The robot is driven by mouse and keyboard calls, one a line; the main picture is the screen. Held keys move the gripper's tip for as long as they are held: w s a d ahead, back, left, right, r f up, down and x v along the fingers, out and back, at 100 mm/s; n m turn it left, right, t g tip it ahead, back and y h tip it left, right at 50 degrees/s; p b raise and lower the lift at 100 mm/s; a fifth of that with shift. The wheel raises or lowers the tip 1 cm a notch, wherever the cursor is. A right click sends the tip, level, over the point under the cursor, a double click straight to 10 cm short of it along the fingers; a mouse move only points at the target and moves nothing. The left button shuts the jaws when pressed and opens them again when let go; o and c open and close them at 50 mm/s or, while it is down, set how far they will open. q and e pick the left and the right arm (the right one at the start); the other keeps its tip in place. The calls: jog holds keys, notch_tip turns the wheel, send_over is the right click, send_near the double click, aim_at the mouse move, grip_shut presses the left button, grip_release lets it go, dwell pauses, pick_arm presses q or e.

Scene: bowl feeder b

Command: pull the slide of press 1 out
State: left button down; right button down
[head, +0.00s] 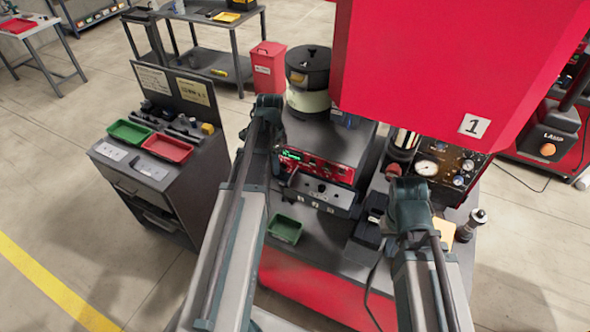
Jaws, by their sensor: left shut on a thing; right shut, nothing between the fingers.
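Press 1 (455,65) is the large red body at the upper right, with a white plate marked 1. It hides much of what lies beneath it, and I cannot make out its slide clearly. My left gripper (283,172) is beside the left end of the red-fronted control unit (318,168). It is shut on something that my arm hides. My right gripper (393,171) is shut and empty, just left of the gauge panel (445,168) and below the press body.
A bowl feeder (307,80) stands behind the control unit. A green tray (285,229) and a dark block (368,228) sit on the bench front. A dark-tipped post (470,225) stands at right.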

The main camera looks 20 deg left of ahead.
pick_arm(q)
jog(key=a, duration=0.6)
jog(key=shift+w, duration=0.15)
jog(key=shift+a, duration=0.15)
jog(key=c, duration=0.7)
grip_release()
jog(key=shift+c, duration=0.2)
jog(key=shift+o, duration=1.4)
jog(key=shift+a, duration=0.1)
notch_tip(320, 180, up, 8)
jog(key=p, duration=0.7)
jog(key=shift+f, duration=0.25)
